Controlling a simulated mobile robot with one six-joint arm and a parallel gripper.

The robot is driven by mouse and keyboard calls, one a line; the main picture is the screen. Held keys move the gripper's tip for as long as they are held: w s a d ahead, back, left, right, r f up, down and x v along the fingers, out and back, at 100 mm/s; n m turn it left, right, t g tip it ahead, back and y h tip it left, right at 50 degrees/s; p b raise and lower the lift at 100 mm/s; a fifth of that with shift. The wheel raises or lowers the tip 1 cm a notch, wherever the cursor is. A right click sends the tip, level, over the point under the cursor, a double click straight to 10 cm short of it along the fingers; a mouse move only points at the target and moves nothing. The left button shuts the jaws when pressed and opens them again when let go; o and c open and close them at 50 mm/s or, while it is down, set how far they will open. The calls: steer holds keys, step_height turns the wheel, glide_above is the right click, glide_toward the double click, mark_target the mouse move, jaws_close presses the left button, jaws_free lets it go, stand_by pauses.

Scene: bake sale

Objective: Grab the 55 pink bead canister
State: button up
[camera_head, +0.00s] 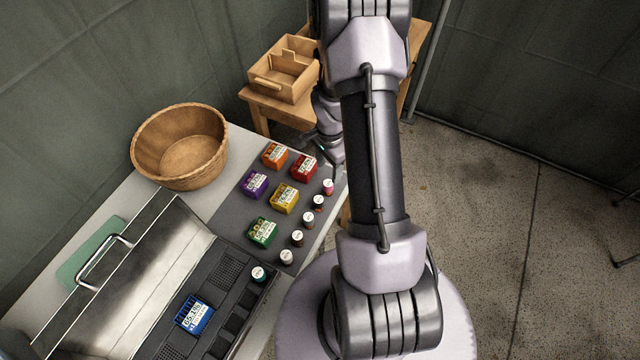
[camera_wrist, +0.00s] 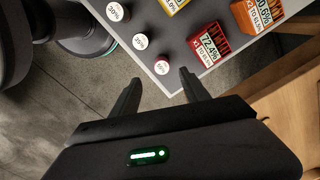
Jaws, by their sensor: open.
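The pink bead canister (camera_head: 328,187) is a small upright cylinder with a white lid, at the far end of a row along the mat's right edge. In the wrist view the canister (camera_wrist: 161,66) shows from above, its lid marked in red print too small to read surely. My gripper (camera_wrist: 160,77) is open and empty. Its fingertips appear on either side of the canister's near side in the picture; I cannot tell their height or whether they touch it. In the head view my gripper is mostly hidden by my arm.
Several other white-lidded canisters (camera_head: 308,219) line the grey mat (camera_head: 232,213). A red box (camera_head: 304,167) stands close to the pink canister, with orange, purple, yellow and green boxes nearby. An open metal case (camera_head: 150,275), a round basket (camera_head: 180,146) and a wooden caddy (camera_head: 284,76) stand around.

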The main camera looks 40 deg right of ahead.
mark_target(328, 183)
step_height(328, 183, down, 5)
steer(key=shift+f+b, duration=0.2)
steer(key=shift+b, duration=0.5)
steer(key=f+b, duration=0.1)
steer(key=f, duration=0.1)
steer(key=f+b, duration=0.1)
steer(key=f, duration=0.2)
steer(key=shift+w+d+f+b, duration=0.15)
steer(key=shift+d+f+b, duration=0.05)
steer(key=shift+b, duration=0.15)
steer(key=shift+r, duration=0.15)
steer(key=shift+c, duration=0.8)
jaws_close()
